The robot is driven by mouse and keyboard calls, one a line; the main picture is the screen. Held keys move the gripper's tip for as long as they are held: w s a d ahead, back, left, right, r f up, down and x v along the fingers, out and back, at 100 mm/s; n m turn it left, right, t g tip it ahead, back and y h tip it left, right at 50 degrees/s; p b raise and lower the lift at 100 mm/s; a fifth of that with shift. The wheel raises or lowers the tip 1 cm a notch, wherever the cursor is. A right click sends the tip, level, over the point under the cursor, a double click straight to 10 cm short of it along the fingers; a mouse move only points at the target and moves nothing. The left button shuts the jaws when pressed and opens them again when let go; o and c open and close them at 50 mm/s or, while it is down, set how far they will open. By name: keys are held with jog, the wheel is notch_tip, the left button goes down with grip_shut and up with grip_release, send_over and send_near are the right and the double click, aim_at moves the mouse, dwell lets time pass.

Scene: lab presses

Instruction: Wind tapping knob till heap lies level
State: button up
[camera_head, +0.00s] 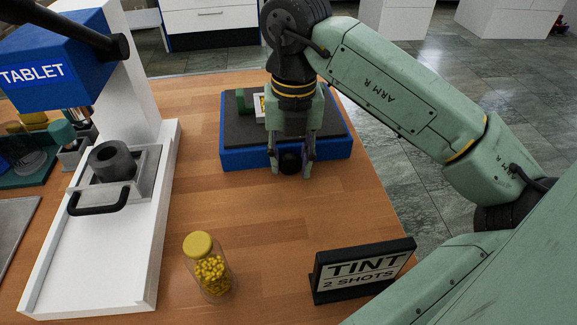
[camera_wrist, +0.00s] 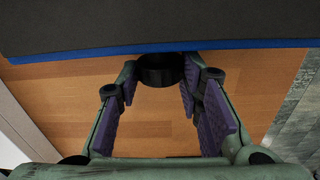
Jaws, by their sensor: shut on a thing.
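The tapping knob (camera_head: 290,163) is a black round knob at the front of a blue box with a dark top (camera_head: 235,158). My gripper (camera_head: 291,168) points down and is shut on the knob, one finger on each side. The wrist view shows the knob (camera_wrist: 160,72) between the tips of the purple-padded fingers (camera_wrist: 163,80), against the blue front edge. On the dark top, a white-edged piece with some yellow (camera_head: 259,108) stands beside a green block (camera_head: 240,99). My gripper hides much of this piece, and I cannot tell whether any heap there is level.
A white press with a blue TABLET head (camera_head: 50,70) stands at left, with a grey die block and handle (camera_head: 97,200) on its base. Bare wood lies between.

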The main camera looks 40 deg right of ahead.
jog(key=shift+s+d+f+t+y+b, duration=0.15)
jog(key=shift+t+y+b, duration=0.25)
jog(key=shift+y+b, duration=0.4)
jog(key=shift+d+t+y+b, duration=0.2)
jog(key=shift+t+y+b, duration=0.2)
jog(key=shift+y+b, duration=0.4)
jog(key=o, duration=1.1)
jog(key=shift+o, duration=0.2)
jog(key=v, duration=1.2)
jog(key=shift+d, duration=0.25)
